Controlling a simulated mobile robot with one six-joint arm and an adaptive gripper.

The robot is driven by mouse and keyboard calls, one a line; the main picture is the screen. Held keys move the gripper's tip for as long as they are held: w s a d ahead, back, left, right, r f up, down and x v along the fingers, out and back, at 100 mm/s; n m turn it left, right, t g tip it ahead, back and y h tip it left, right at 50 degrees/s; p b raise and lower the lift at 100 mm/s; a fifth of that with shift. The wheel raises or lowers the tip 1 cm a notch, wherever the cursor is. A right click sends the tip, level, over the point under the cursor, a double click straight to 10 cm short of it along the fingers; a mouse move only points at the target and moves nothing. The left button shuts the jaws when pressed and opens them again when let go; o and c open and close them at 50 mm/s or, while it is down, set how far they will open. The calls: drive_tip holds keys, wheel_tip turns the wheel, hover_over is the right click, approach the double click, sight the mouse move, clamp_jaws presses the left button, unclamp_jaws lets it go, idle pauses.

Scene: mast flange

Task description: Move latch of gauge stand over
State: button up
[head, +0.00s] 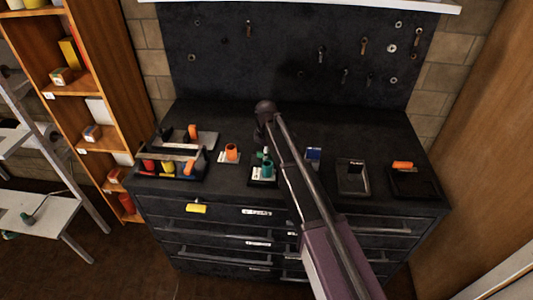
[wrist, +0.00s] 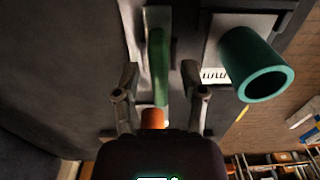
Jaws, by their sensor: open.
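In the wrist view, my gripper (wrist: 161,72) is open, with one finger on each side of an upright green bar (wrist: 158,62), likely the latch. Whether either finger touches the bar cannot be told. An orange cylinder (wrist: 153,118) shows close to the gripper's base, below the bar. To the right is a wide teal tube (wrist: 240,62) on a grey plate with a white label. In the head view, the small stand with green and teal parts (head: 266,170) is on the bench, just left of my arm. My gripper is not clearly visible there.
The black bench top (head: 225,115) is mostly clear at the back. A tray of coloured tools (head: 178,178) and an orange cup (head: 231,151) are on the left. A blue item (head: 313,154), a grey box (head: 352,178) and a black box with an orange piece (head: 403,165) are on the right.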

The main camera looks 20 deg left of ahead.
drive_tip(key=shift+m, duration=0.3)
drive_tip(key=shift+m, duration=2)
drive_tip(key=m, duration=0.8)
drive_tip(key=shift+m, duration=0.4)
drive_tip(key=m, duration=0.4)
drive_tip(key=shift+r+m, duration=0.25)
drive_tip(key=shift+m, duration=0.15)
wheel_tip(320, 180, up, 14)
drive_tip(key=p, duration=1.4)
drive_tip(key=s+d+f+b, duration=0.2)
drive_tip(key=s+d, duration=0.1)
drive_tip(key=d, duration=1.1)
drive_tip(key=s+d+f+m+b, duration=0.1)
drive_tip(key=s+d+f+b, duration=0.1)
drive_tip(key=d, duration=1.2)
drive_tip(key=shift+s+d+f, duration=0.25)
drive_tip(key=shift+s, duration=0.4)
